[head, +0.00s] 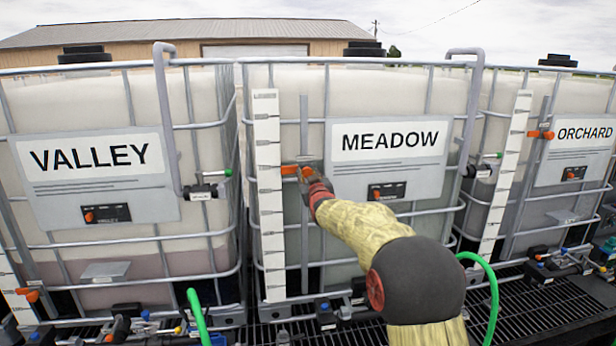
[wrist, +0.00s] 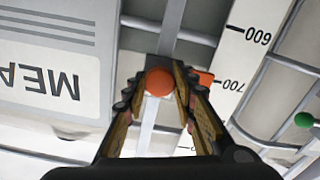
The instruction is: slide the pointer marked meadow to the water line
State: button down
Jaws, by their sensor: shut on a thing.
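The meadow pointer (head: 289,170) is orange and sits on a vertical rail beside the white scale strip (head: 266,215) of the MEADOW tank (head: 400,85). My gripper (head: 309,177) reaches it from the lower right. In the wrist view, which is upside down, my gripper (wrist: 165,85) is shut on the pointer's round orange knob (wrist: 159,82). The pointer's orange tip (wrist: 206,78) lies by the 700 mark. The tank's lower part looks greenish grey below a paler upper part. The exact water line is faint and partly hidden by the sign and my arm.
The MEADOW sign (head: 388,140) is right of the rail. Grey cage bars cross the tank front. The VALLEY tank (head: 75,235) stands left and the ORCHARD tank (head: 570,95) right, each with an orange pointer. Valves and green hoses (head: 197,315) lie low in front.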

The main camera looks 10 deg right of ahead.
jog(key=c, duration=1.5)
grip_release()
jog(key=shift+o, duration=0.4)
jog(key=shift+s, duration=0.15)
jog(key=s, duration=1.1)
jog(key=shift+s, duration=0.35)
